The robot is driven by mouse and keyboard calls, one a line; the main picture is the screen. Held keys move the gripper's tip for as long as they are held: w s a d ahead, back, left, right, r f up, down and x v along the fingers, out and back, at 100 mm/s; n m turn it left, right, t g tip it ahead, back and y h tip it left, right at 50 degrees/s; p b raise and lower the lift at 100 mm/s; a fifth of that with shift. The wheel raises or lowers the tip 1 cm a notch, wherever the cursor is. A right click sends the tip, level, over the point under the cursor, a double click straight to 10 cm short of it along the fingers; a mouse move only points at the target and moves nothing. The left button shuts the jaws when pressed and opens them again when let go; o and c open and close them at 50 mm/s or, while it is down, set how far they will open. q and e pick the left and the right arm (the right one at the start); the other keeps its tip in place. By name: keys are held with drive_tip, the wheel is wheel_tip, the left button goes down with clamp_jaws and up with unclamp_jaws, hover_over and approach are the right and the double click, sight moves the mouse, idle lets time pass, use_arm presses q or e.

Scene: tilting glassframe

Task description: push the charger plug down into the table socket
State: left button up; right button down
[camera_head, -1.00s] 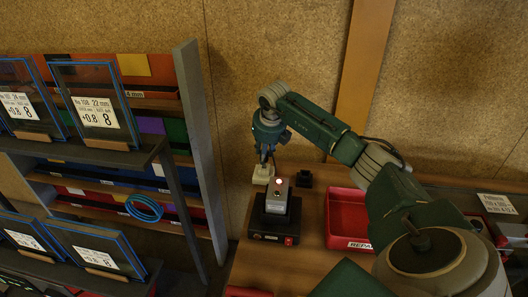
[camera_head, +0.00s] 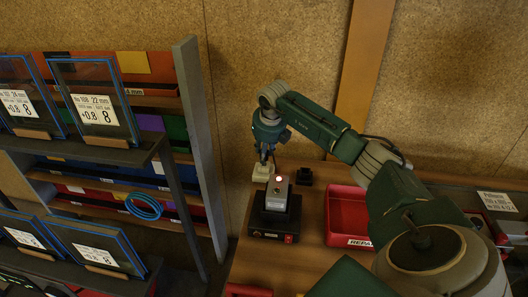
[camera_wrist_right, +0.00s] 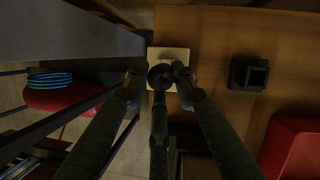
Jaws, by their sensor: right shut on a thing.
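A cream square table socket (camera_head: 260,175) stands near the left edge of the wooden table, and its top also shows in the right wrist view (camera_wrist_right: 181,55). My right gripper (camera_head: 265,157) points down over it. In the right wrist view its fingers are closed around a dark round charger plug (camera_wrist_right: 160,77), which sits over the socket. The plug is mostly hidden by the fingers in the head view. I cannot tell how deep the plug is in the socket. My left gripper is in neither view.
A grey device with a red light (camera_head: 277,194) on a black base stands in front of the socket. A small black block (camera_head: 304,176) and a red bin (camera_head: 347,216) are to its right. A rack with framed glass panels (camera_head: 95,100) stands at the left.

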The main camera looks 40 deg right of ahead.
drive_tip(key=shift+f+b, duration=0.4)
drive_tip(key=shift+f, duration=0.3)
drive_tip(key=shift+f, duration=0.2)
drive_tip(key=c, duration=1.3)
unclamp_jaws()
drive_tip(key=v, duration=1.2)
